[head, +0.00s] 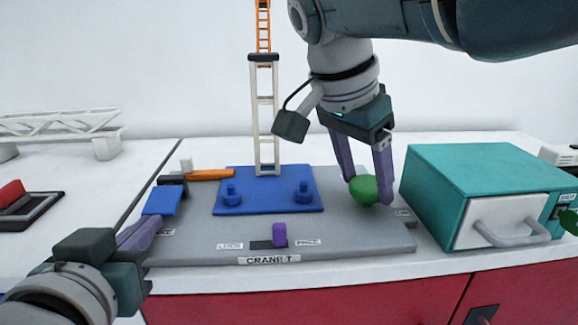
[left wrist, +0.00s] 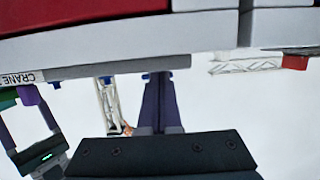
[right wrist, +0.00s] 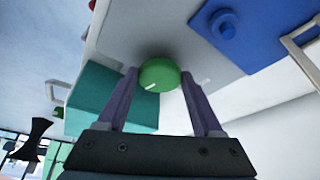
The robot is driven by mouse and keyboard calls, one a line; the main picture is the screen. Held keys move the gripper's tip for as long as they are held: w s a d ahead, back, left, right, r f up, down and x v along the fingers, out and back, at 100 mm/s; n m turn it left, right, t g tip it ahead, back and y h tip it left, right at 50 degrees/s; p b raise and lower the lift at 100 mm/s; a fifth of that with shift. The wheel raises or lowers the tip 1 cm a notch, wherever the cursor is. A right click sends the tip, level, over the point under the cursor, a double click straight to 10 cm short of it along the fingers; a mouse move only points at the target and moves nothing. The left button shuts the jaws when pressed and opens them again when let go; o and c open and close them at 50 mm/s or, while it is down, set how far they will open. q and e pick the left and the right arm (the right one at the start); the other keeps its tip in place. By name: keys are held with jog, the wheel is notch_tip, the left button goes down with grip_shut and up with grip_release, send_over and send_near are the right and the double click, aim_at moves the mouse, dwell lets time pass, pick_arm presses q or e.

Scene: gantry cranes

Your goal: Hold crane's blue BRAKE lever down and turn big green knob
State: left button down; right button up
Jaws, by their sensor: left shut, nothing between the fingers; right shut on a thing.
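The blue BRAKE lever (head: 162,200) is a flat blue paddle at the left end of the grey crane panel (head: 190,247). My left gripper (head: 154,222) is shut and empty, with its tips at the near edge of the lever; I cannot tell whether they touch it. Its closed fingers also show in the left wrist view (left wrist: 158,82). The big green knob (head: 364,189) is at the panel's right end. My right gripper (head: 370,190) is shut on the knob from above. In the right wrist view the fingers flank the round knob (right wrist: 159,74), which bears a white mark.
A purple switch (head: 280,234) stands at the panel's front, by the CRANE label. A blue base (head: 268,204) with two pegs carries a white crane tower (head: 264,120). An orange bar (head: 210,174) lies behind the lever. A teal box (head: 470,165) with a handle stands close right.

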jog(key=shift+s+d, duration=0.1)
jog(key=shift+s, duration=0.1)
jog(key=o, duration=1.4)
jog(key=shift+c, duration=0.2)
jog(key=shift+a+r, duration=0.25)
jog(key=shift+r, duration=0.3)
jog(key=v, duration=1)
jog(key=shift+s+r, duration=0.25)
jog(key=shift+a, duration=0.15)
